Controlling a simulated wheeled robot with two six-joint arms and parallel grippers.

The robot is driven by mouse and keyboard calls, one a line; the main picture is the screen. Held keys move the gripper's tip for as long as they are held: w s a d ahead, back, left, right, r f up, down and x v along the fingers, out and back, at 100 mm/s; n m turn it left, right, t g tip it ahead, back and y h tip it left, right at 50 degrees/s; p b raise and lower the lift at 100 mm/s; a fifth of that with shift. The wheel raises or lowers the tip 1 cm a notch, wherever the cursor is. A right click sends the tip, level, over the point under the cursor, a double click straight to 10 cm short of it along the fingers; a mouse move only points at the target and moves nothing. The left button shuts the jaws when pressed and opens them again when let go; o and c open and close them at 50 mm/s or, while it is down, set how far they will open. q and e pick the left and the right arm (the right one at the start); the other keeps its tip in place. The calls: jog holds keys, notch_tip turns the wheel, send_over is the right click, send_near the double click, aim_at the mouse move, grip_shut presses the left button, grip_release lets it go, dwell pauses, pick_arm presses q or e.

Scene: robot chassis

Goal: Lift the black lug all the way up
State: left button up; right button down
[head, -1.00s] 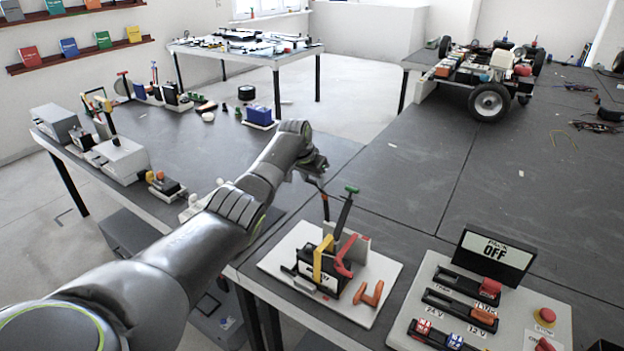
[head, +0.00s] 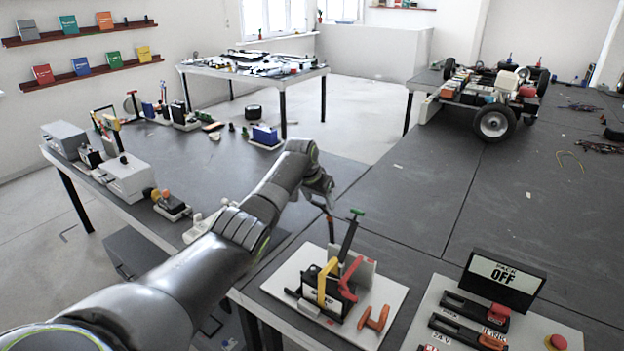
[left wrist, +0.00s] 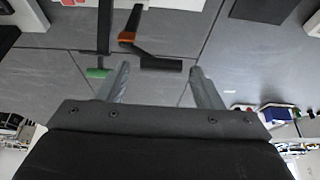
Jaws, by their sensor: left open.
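A black bent piece with an orange band stands up from the white board (head: 282,283) beside the dark battery block, below my left gripper (head: 323,192). In the left wrist view this bent black piece (left wrist: 160,63) has its handle end between my two open fingers (left wrist: 160,78), and nothing is gripped. Which piece is the black lug is not certain; this one fits best. A black lever (head: 348,240) with a green tip stands just right of it, and a yellow bracket (head: 327,280) and a red lever (head: 348,277) sit on the block. My right gripper is not in view.
An orange-red handle (head: 374,319) lies on the board's right. A switch panel with an OFF sign (head: 501,280) stands to the right. Grey boxes and small tools occupy the left table. The dark tabletop (head: 420,215) behind the board is clear.

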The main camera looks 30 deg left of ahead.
pick_arm(q)
jog(key=shift+v, duration=0.75)
jog(key=b+v, duration=0.3)
jog(key=v, duration=1.2)
jog(key=shift+r+b, duration=0.15)
jog(key=shift+b, duration=0.25)
